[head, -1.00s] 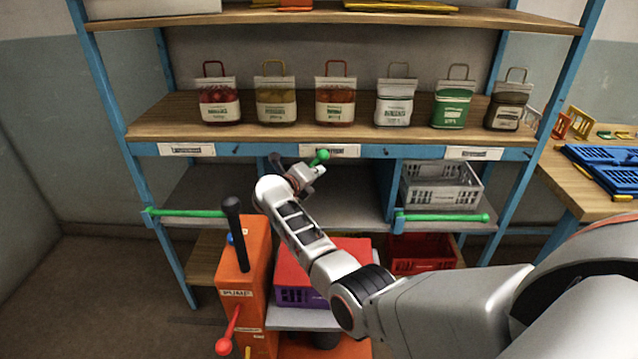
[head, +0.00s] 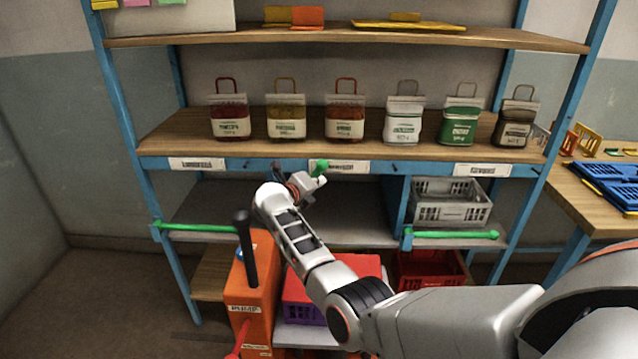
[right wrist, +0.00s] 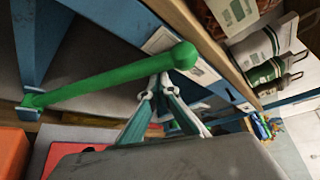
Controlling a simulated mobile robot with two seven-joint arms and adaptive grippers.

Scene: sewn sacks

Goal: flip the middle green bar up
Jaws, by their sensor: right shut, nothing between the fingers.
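Most of the bar is hidden behind my right gripper (head: 307,182) in the head view. In the right wrist view the green bar (right wrist: 110,82) runs slanted from a blue post to its ball end. My right gripper (right wrist: 163,82) is shut and empty, its fingertips close by the ball end; I cannot tell whether they touch it. My left gripper is not in view.
Other green bars lie level at left (head: 200,228) and right (head: 455,235). Several sacks stand on the shelf (head: 180,147) above. A grey crate (head: 450,203) sits behind the right bar. An orange pump (head: 252,295) with a black handle stands in front, left of my arm.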

